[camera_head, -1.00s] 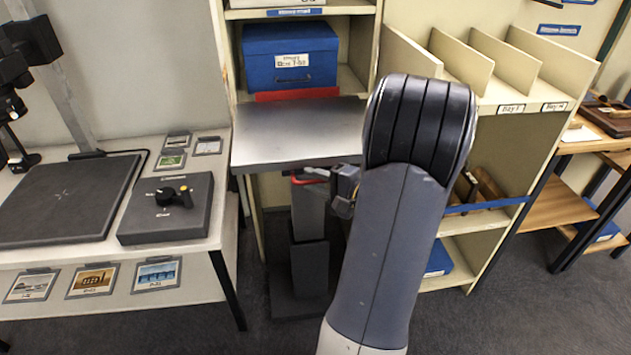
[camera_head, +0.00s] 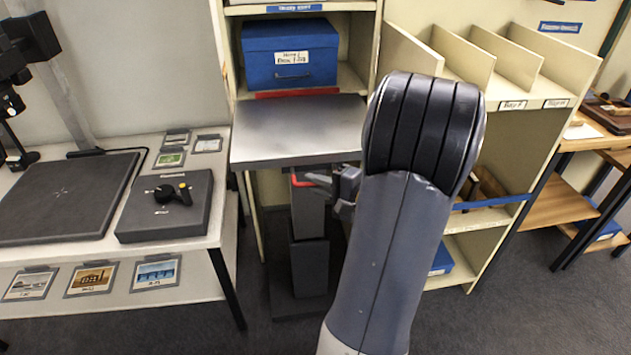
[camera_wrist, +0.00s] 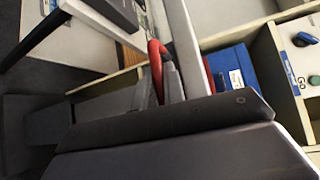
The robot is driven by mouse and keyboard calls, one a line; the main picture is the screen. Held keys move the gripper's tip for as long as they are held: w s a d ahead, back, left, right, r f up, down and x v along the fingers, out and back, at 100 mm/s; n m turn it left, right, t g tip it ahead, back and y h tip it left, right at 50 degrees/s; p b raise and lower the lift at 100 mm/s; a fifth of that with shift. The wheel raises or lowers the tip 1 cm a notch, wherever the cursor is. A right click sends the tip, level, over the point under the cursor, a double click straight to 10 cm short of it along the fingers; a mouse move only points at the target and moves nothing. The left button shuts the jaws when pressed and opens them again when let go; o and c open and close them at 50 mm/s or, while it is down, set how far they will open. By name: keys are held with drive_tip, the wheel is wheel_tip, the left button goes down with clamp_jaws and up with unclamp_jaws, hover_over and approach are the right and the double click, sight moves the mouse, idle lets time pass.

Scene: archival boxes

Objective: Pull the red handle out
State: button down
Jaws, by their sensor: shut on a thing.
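The red handle (camera_head: 303,182) shows just under the front of the grey platform (camera_head: 298,130), at the top of a dark grey column (camera_head: 308,212). My gripper (camera_head: 322,183) reaches it from the right, its fingers at the handle. In the wrist view the red handle (camera_wrist: 155,62) is a curved red bar at the upper middle, its lower end running behind a dark grey edge. My gripper is shut on the handle; the exact contact is partly hidden.
A blue box (camera_head: 291,58) sits on the shelf behind the platform, with a red strip (camera_head: 297,93) below its front. A table (camera_head: 190,237) with a dark control box (camera_head: 168,205) stands at left. A shelf unit with dividers (camera_head: 508,62) stands at right, close to my arm.

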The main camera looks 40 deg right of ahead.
drive_tip(key=shift+s+a+f+b, duration=0.1)
drive_tip(key=shift+s+a+b, duration=0.15)
drive_tip(key=shift+s+a, duration=0.3)
drive_tip(key=shift+s+a+b, duration=0.25)
drive_tip(key=shift+s+a, duration=0.1)
drive_tip(key=shift+s, duration=0.4)
drive_tip(key=c, duration=1.5)
unclamp_jaws()
drive_tip(key=shift+s, duration=0.15)
drive_tip(key=p+v, duration=0.1)
drive_tip(key=v, duration=0.9)
drive_tip(key=shift+s+d, duration=0.1)
drive_tip(key=shift+s, duration=0.25)
